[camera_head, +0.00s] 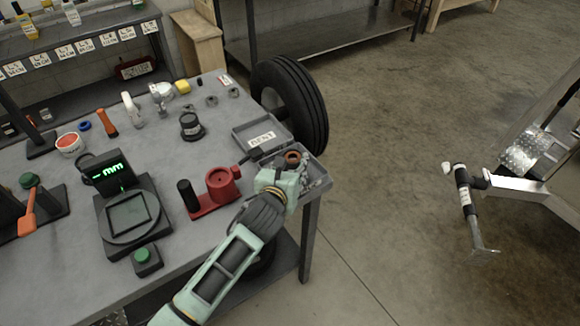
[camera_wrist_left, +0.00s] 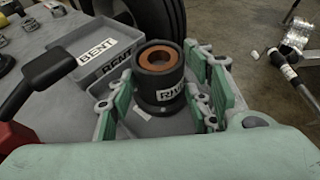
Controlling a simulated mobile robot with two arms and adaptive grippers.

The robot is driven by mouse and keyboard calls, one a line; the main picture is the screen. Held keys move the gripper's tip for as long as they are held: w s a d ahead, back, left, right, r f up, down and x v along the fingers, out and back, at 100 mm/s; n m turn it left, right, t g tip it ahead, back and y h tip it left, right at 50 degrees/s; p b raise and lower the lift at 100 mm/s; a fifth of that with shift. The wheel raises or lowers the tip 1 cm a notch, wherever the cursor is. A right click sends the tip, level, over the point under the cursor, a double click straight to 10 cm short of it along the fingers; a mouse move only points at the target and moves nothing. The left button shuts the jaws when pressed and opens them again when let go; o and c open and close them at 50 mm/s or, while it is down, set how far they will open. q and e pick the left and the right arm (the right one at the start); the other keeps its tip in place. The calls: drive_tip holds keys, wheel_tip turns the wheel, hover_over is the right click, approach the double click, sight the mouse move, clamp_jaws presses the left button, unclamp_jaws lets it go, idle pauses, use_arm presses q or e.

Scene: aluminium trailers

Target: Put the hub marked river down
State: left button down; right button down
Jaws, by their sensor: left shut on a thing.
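The hub marked river (camera_wrist_left: 160,78) is a dark cylinder with a copper ring in its top and a white label, of which "RIV" shows. My left gripper (camera_wrist_left: 165,112) has its linked fingers shut on either side of it. The hub stands upright between them. In the head view the copper ring of the hub (camera_head: 293,157) shows just beyond my left gripper (camera_head: 288,178), at the right edge of the bench. My right gripper is not in view.
A grey tray labelled BENT (camera_head: 245,129) lies just behind. A red fixture (camera_head: 216,196) with a black handle stands left of my gripper. A dark round part (camera_head: 190,125) and a gauge with a green display (camera_head: 128,213) stand on the bench (camera_head: 160,160). A tyre (camera_head: 300,105) stands behind.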

use_arm(q)
drive_tip(key=c, duration=0.9)
unclamp_jaws()
drive_tip(key=v, duration=1.2)
drive_tip(key=shift+s, duration=0.1)
